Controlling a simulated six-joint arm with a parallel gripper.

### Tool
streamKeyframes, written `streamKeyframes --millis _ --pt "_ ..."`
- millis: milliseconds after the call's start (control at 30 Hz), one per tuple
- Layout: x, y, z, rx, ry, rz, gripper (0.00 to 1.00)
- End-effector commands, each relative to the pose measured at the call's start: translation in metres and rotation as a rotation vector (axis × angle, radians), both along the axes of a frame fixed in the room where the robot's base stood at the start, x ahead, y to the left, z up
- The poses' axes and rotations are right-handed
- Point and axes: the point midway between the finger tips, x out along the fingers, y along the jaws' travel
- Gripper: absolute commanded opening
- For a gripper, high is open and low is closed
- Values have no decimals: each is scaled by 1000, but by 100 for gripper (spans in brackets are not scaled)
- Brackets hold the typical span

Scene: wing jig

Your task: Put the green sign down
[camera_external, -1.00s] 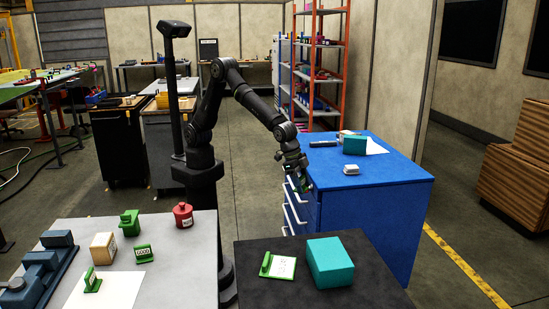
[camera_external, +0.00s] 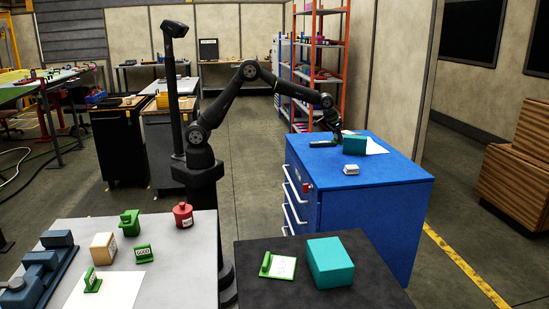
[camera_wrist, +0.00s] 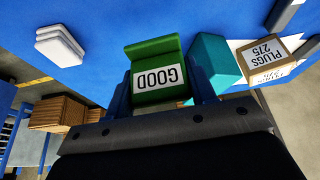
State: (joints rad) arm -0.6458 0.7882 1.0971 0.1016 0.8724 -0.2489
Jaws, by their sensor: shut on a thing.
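My gripper (camera_external: 334,127) is over the back part of the blue cabinet (camera_external: 375,190). In the wrist view my gripper (camera_wrist: 162,88) is shut on a green sign (camera_wrist: 155,58) with a white "GOOD" label, which reads upside down there. The sign is between the two fingers, with the blue top behind it. I cannot tell how high it is above the top. In the external view the held sign is too small and hidden to make out.
On the blue top are a teal box (camera_external: 354,145), a white block (camera_external: 351,169), white paper (camera_external: 375,147) and a "PLUGS 275" box (camera_wrist: 270,60). Bare blue top lies toward the front. The grey table (camera_external: 175,285) holds other green pieces; a black table (camera_external: 250,290) holds another teal box (camera_external: 330,262).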

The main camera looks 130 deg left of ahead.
Motion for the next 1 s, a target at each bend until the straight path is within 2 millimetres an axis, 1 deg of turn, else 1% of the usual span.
streamKeyframes --millis 33,67,100,167,200,267,300,400,500,667,767,1000 --pt "-19 27 1 0 0 44 28" --pt "-28 40 2 0 -1 67 28" --pt "-42 57 4 0 -1 96 28" --pt "-63 82 5 0 -1 140 28" --pt "-77 98 6 -1 -1 167 28" --pt "-96 118 8 -1 -2 206 28" --pt "-109 130 8 -1 -2 230 28" --pt "-136 155 10 -1 -1 278 28" --pt "-156 170 12 -1 -2 311 28" --pt "-172 185 10 -2 -2 335 28" --pt "-181 198 1 -3 0 337 28" --pt "-211 244 -33 -3 0 338 28"
